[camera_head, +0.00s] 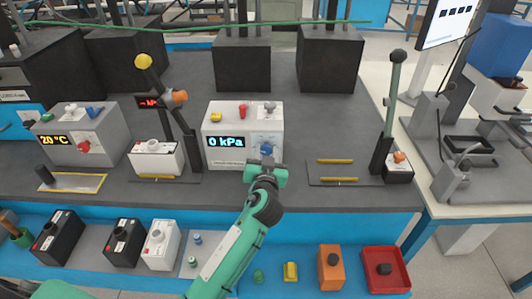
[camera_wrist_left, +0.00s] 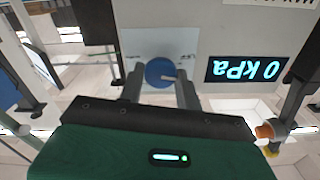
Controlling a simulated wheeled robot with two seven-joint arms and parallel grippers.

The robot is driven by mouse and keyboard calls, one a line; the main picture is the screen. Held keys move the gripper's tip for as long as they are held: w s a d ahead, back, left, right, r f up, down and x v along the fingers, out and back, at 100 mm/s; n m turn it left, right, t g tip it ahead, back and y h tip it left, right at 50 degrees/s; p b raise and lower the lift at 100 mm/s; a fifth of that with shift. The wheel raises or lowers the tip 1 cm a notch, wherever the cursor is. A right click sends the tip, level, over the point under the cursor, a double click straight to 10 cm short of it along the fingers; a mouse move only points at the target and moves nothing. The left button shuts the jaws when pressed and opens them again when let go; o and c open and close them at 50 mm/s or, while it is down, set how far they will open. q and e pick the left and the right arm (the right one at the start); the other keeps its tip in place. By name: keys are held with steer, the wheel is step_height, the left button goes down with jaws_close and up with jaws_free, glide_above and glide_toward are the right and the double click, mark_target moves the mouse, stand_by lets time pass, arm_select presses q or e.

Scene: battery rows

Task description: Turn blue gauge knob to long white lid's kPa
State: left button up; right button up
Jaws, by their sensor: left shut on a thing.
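The blue gauge knob (camera_head: 267,150) is on the front of a white gauge box (camera_head: 216,150) whose display reads 0 kPa. My left gripper (camera_head: 266,163) reaches it from the front and partly hides it. In the left wrist view the two fingers (camera_wrist_left: 161,88) are shut on either side of the round blue knob (camera_wrist_left: 160,70), which has a pale pointer mark. The display (camera_wrist_left: 246,69) appears upside down there. My right gripper is not in view.
A grey box (camera_head: 62,135) reading 20 °C stands at the left. Levers stand left (camera_head: 170,105) and right (camera_head: 392,95) of the gauge box. Dark blocks (camera_head: 58,238), an orange block (camera_head: 331,268) and a red tray (camera_head: 385,287) line the front shelf.

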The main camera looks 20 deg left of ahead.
arm_select(q)
steer(key=m+p, duration=0.1)
steer(key=m, duration=0.3)
steer(key=shift+m, duration=0.7)
steer(key=shift+d+m+p, duration=0.1)
steer(key=shift+m+p, duration=0.4)
steer(key=shift+m, duration=1.2)
steer(key=shift+m+p, duration=0.3)
steer(key=shift+m, duration=0.2)
steer(key=shift+f, duration=0.1)
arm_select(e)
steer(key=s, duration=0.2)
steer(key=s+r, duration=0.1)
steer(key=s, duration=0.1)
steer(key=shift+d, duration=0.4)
arm_select(q)
steer(key=o, duration=0.9)
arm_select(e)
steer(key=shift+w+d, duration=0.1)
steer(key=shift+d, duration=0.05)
